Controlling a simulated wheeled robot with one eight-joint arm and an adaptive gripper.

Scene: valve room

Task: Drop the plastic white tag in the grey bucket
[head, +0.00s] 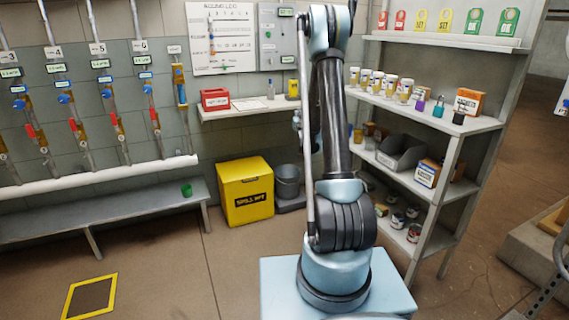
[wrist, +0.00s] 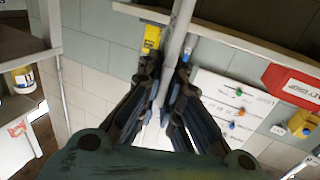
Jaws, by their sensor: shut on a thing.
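The bucket is not clear in the wrist view.
A wall shelf (head: 255,106) with a red box (head: 215,99) runs above the bucket. A rack (head: 452,118) with cups, boxes and tins stands at the right. The floor in front is clear.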

